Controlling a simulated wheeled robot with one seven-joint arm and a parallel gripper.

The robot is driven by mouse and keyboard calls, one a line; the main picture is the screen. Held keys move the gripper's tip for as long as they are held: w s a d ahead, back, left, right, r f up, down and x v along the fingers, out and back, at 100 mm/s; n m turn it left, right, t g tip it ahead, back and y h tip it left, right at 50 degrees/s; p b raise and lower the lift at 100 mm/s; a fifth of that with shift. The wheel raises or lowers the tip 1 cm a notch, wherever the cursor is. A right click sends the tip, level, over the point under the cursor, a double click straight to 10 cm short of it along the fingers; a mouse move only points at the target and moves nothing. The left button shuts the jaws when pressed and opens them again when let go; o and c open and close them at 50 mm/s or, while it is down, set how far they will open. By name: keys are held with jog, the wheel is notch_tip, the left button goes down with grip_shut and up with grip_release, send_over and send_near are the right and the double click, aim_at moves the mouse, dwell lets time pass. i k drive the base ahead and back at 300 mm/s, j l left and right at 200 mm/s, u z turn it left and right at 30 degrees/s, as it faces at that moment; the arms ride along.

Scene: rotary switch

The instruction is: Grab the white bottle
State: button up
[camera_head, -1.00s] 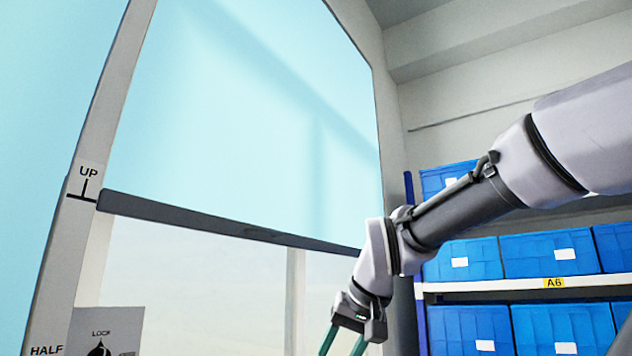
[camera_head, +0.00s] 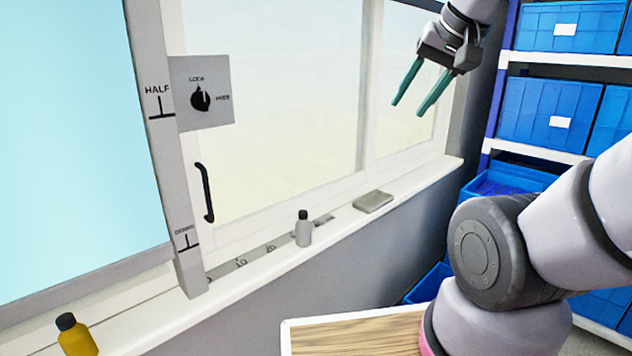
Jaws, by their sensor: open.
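The white bottle (camera_head: 304,232) is small, pale grey-white with a dark cap. It stands upright on the window sill, near the middle of the head view. My gripper (camera_head: 412,104) is open and empty, with two green fingers pointing down and left. It hangs in front of the window, above and to the right of the bottle and well apart from it. The bottle is fully visible.
A yellow bottle (camera_head: 76,336) with a dark cap is at lower left. A flat grey block (camera_head: 373,202) lies on the sill (camera_head: 246,284) right of the white bottle. A rotary switch (camera_head: 201,98) and a black handle (camera_head: 207,192) are at the window. Blue bins (camera_head: 548,114) fill shelves at right.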

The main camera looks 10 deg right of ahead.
aim_at(303, 226)
jog(key=z, duration=0.3)
jog(key=j+z, duration=0.3)
jog(key=z, duration=0.15)
jog(key=j+z, duration=0.3)
jog(key=z, duration=0.15)
jog(key=k+j+z, duration=0.1)
jog(key=j+z, duration=0.15)
jog(key=z, duration=0.2)
jog(key=k+j, duration=0.1)
jog(key=j, duration=0.2)
